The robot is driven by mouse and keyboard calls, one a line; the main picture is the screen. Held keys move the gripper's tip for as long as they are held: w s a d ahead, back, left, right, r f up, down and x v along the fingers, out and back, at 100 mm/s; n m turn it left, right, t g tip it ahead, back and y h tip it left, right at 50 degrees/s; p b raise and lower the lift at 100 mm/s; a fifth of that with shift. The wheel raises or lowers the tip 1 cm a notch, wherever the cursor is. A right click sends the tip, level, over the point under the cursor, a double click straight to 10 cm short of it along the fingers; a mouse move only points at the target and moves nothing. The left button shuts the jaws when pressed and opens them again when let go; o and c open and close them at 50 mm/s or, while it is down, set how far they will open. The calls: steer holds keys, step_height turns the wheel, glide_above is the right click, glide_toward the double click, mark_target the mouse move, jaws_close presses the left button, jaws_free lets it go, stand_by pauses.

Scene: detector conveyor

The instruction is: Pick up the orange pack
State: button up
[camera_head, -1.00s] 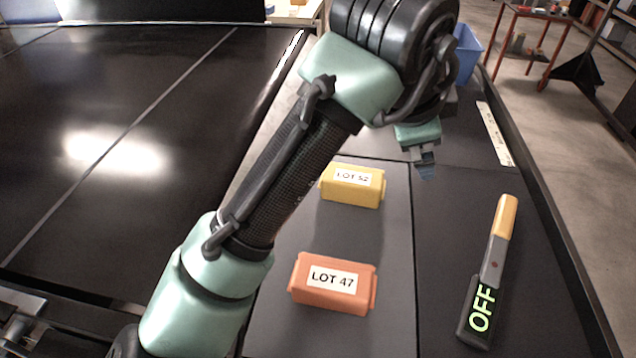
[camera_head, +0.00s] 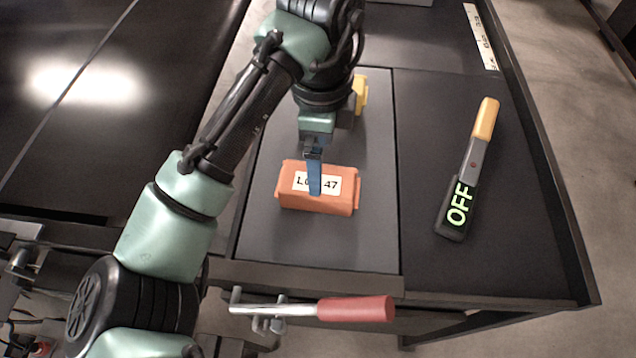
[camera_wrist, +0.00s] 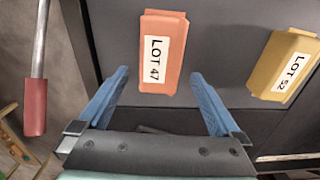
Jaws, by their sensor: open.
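The orange pack (camera_head: 340,203) with a white "LOT 47" label lies on the grey mat of the dark table. In the wrist view the orange pack (camera_wrist: 163,77) shows beyond and between the fingertips. My gripper (camera_head: 314,185) is in front of part of the label in the head view; its blue fingers (camera_wrist: 158,75) are spread wide and empty in the wrist view. I cannot tell how high the fingertips are above the pack. The yellow pack (camera_head: 360,93) is mostly hidden behind my arm; its "LOT 52" label shows in the wrist view (camera_wrist: 285,68).
A handheld detector (camera_head: 468,170) with a yellow end and a lit "OFF" display lies on the table's right part. A red-handled lever (camera_head: 355,309) sticks out at the table's front edge. The mat (camera_head: 320,248) is clear in front of the orange pack.

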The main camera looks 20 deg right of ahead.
steer(key=shift+w+a+f+p, duration=0.1)
steer(key=shift+f+p, duration=1)
steer(key=shift+f, duration=1.45)
steer(key=shift+c, duration=0.3)
jaws_close()
